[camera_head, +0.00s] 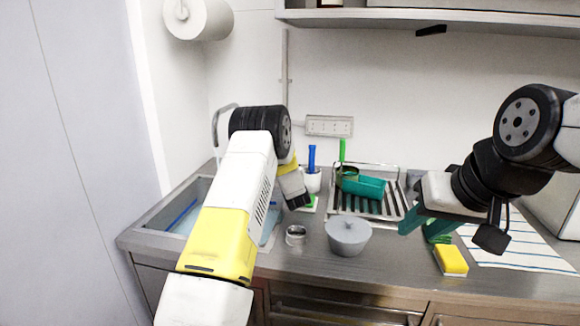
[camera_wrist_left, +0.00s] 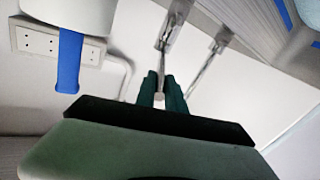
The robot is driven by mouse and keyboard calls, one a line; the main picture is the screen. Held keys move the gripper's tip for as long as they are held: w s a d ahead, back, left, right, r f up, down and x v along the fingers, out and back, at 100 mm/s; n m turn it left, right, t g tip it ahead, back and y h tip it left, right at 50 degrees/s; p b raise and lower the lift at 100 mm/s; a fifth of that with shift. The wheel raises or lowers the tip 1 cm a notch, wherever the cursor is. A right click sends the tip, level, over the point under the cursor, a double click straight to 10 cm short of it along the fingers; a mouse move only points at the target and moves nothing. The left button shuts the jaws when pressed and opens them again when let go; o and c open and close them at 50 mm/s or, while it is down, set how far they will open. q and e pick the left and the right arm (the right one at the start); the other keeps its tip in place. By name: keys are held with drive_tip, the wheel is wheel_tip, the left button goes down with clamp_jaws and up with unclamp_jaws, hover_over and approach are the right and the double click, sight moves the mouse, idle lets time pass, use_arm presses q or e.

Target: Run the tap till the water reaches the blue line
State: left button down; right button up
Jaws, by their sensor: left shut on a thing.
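The sink (camera_head: 150,229) lies at the left, partly hidden by my left arm. The blue line (camera_head: 181,217) shows on its wall, close to a pale blue surface that looks like water; the exact gap is too small to judge. The left gripper's fingers are hidden behind my arm in the head view. In the left wrist view, my left gripper (camera_wrist_left: 161,92) is shut on the end of a thin metal piece (camera_wrist_left: 166,45) that looks like the tap's lever. Running water is not clearly visible. My right gripper (camera_head: 428,222) is open above the counter at the right.
A grey lidded bowl (camera_head: 348,237) and a small metal ring-shaped item (camera_head: 295,235) stand mid-counter. Behind is a drying rack (camera_head: 399,212) with a teal container (camera_head: 364,187). A yellow sponge (camera_head: 451,261) and striped cloth (camera_head: 515,247) lie at the right. A white cup (camera_head: 312,180) holds a blue-handled tool.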

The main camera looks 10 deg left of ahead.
use_arm(q)
drive_tip(key=c, duration=1.4)
unclamp_jaws()
drive_tip(key=shift+s, duration=0.1)
drive_tip(key=v, duration=0.7)
drive_tip(key=shift+s, duration=0.3)
drive_tip(key=shift+d, duration=0.1)
